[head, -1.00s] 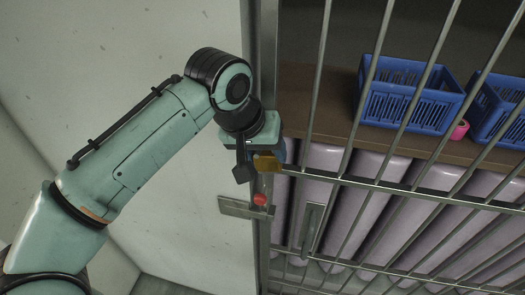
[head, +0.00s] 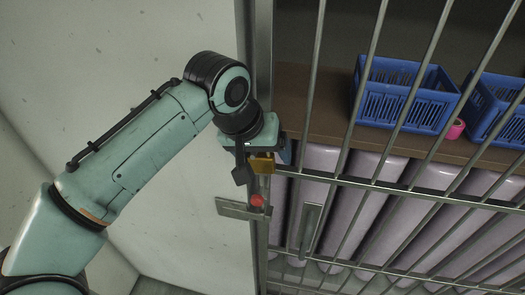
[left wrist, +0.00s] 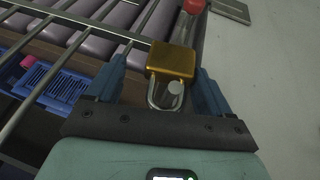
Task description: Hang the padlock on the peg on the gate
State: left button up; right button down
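The gold padlock (head: 262,164) is at the gate's upright post, below my left gripper's palm. In the left wrist view the padlock (left wrist: 172,62) has its shackle pointing toward the palm. A pale round end, seemingly the peg (left wrist: 173,88), shows inside the shackle loop, so the padlock appears to hang on it. My left gripper (left wrist: 163,72) is open, with a blue finger on each side of the padlock and visible gaps to both. The left gripper (head: 263,154) partly hides the peg area in the head view. My right gripper is not in view.
The barred gate (head: 342,178) fills the right side. A red knob (head: 257,201) and a metal plate (head: 243,210) sit just below the padlock. Behind the bars are blue baskets (head: 405,95), pink tape (head: 455,128) and lilac rolls (head: 365,200). The pale wall is at left.

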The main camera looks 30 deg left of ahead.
pick_arm(q)
jog(key=shift+a+f, duration=0.15)
jog(key=shift+a, duration=0.1)
jog(key=d+p+v, duration=0.1)
jog(key=p+v, duration=0.1)
jog(key=v, duration=1.1)
jog(key=shift+s+a+r, duration=0.15)
jog(key=shift+a+r, duration=0.1)
jog(key=shift+a, duration=0.05)
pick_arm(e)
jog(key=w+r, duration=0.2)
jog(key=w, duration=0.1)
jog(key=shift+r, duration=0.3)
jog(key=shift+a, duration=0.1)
